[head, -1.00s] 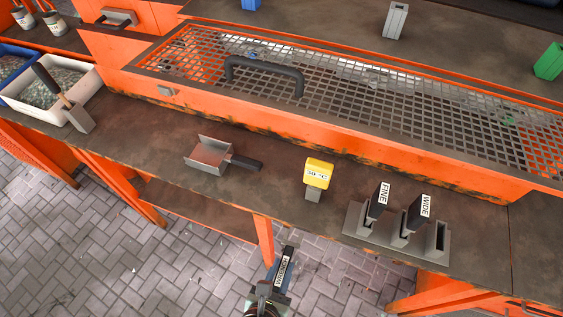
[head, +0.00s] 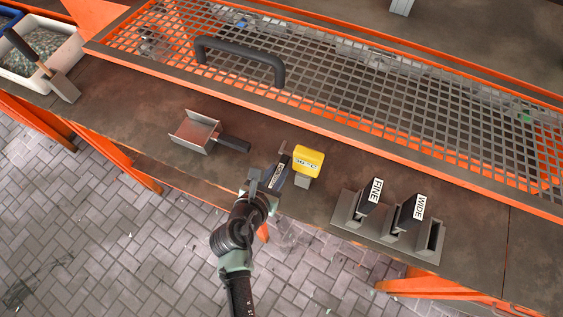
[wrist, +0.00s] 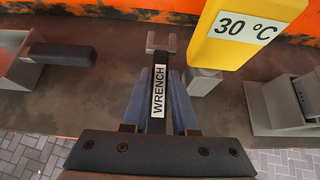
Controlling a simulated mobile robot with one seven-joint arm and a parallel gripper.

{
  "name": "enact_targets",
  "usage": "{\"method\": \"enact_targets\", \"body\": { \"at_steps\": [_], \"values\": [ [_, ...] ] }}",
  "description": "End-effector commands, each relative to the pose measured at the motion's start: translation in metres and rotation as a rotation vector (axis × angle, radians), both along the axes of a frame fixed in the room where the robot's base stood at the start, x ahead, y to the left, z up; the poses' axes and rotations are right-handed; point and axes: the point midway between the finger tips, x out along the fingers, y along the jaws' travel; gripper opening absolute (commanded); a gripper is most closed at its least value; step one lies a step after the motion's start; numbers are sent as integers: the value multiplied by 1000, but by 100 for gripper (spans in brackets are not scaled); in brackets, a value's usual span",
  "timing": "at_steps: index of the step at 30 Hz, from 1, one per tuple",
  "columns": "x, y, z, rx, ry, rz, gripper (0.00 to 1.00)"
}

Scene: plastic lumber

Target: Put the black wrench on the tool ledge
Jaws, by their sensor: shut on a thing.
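The black wrench (wrist: 158,75) carries a white WRENCH label and has a grey forked head. My gripper (wrist: 160,110) is shut on its handle, with the blue fingers on both sides. In the head view my gripper (head: 268,183) holds the wrench (head: 280,170) at the front edge of the dark tool ledge (head: 120,105), head toward the mesh. The wrench is just left of the yellow 30 °C block (head: 308,160). Whether it touches the ledge cannot be told.
A metal scoop (head: 196,132) with a black handle lies left of the wrench. A grey holder (head: 345,210) with the FINE and WIDE tools stands to the right. An orange-framed mesh cover (head: 330,75) with a black handle lies behind. The ledge between scoop and yellow block is narrow.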

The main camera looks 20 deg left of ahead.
Motion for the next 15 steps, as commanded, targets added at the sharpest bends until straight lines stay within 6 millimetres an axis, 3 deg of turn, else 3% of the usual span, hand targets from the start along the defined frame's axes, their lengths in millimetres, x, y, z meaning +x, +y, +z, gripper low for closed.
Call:
{"method": "enact_targets", "body": {
  "at_steps": [3,9,15],
  "values": [
    [19,0,1,2,-2,-1,0],
    [36,-1,1,2,-1,-3,0],
    [35,-2,-32,-2,1,0,0]
  ]
}}
